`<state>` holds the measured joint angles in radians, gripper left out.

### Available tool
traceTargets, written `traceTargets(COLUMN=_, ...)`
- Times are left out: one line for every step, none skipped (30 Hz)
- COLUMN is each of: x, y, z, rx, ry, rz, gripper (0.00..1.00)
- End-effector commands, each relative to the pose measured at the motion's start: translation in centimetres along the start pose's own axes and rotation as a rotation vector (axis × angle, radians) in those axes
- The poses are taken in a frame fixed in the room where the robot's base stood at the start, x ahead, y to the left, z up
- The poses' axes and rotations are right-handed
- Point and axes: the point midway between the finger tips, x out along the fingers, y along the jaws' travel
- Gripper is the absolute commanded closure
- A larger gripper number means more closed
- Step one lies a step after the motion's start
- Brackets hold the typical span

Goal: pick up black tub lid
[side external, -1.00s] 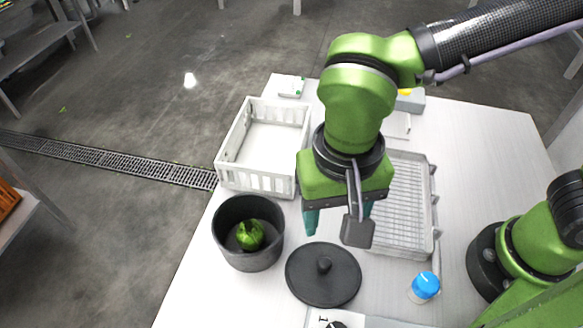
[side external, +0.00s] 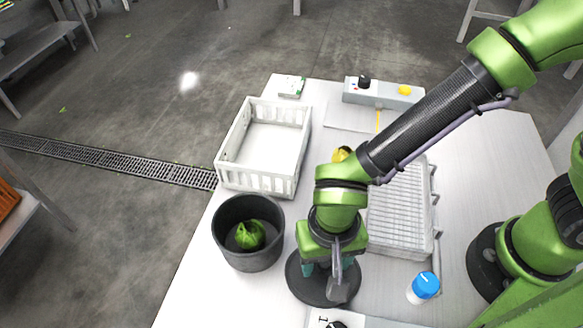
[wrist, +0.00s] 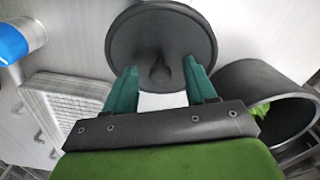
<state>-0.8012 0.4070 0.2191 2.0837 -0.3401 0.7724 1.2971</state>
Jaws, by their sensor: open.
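The black tub lid (side external: 300,285) is a round dark disc with a knob, lying flat on the white table. My gripper (side external: 328,268) is over it and hides much of it in the side view. In the wrist view the lid (wrist: 140,35) is ahead of my gripper (wrist: 162,80), and its knob (wrist: 160,72) shows between the two teal fingertips. The fingers are open and apart from the knob on both sides. The black tub (side external: 233,258) stands open to the left of the lid with a green leafy vegetable (side external: 250,235) inside.
A white crate (side external: 226,180) stands behind the tub. A grey-white rack tray (side external: 400,215) lies behind and right of the lid. A blue-capped jar (side external: 425,287) stands to the right. A control box (side external: 383,95) is at the back.

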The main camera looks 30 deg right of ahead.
Motion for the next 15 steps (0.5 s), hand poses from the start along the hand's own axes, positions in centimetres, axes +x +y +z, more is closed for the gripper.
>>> traceTargets(x=0.19, y=0.03, z=0.01, rx=0.0, ry=0.0, rz=0.001, gripper=0.44)
traceTargets(x=0.21, y=0.03, z=0.0, rx=0.0, ry=0.0, rz=0.001, gripper=0.44)
traceTargets(x=0.21, y=0.02, z=0.0, rx=0.0, ry=0.0, rz=0.0, gripper=0.44)
traceTargets(x=0.2, y=0.02, z=-0.01, rx=0.0, ry=0.0, rz=0.0, gripper=0.44)
traceTargets(x=0.18, y=0.01, z=-0.01, rx=0.0, ry=0.0, rz=0.0, gripper=0.44)
traceTargets(x=0.18, y=0.01, z=-0.01, rx=0.0, ry=0.0, rz=0.0, gripper=0.44)
traceTargets(x=0.17, y=0.01, z=-0.01, rx=0.0, ry=0.0, rz=0.0, gripper=0.46)
traceTargets(x=0.17, y=0.01, z=-0.01, rx=0.0, ry=0.0, rz=0.0, gripper=0.5)
traceTargets(x=0.16, y=0.01, z=-0.01, rx=0.0, ry=0.0, rz=0.0, gripper=0.57)
traceTargets(x=0.16, y=0.01, z=-0.01, rx=0.0, ry=0.0, rz=0.0, gripper=0.61)
traceTargets(x=0.15, y=0.01, z=-0.01, rx=0.0, ry=0.0, rz=0.0, gripper=0.66)
traceTargets(x=0.15, y=0.01, z=-0.02, rx=0.0, ry=0.0, rz=0.0, gripper=0.72)
traceTargets(x=0.15, y=0.0, z=-0.01, rx=0.0, ry=0.0, rz=0.0, gripper=0.77)
traceTargets(x=0.14, y=0.0, z=-0.01, rx=0.0, ry=0.0, rz=0.0, gripper=0.81)
traceTargets(x=0.14, y=0.0, z=-0.02, rx=0.0, ry=0.0, rz=0.0, gripper=0.87)
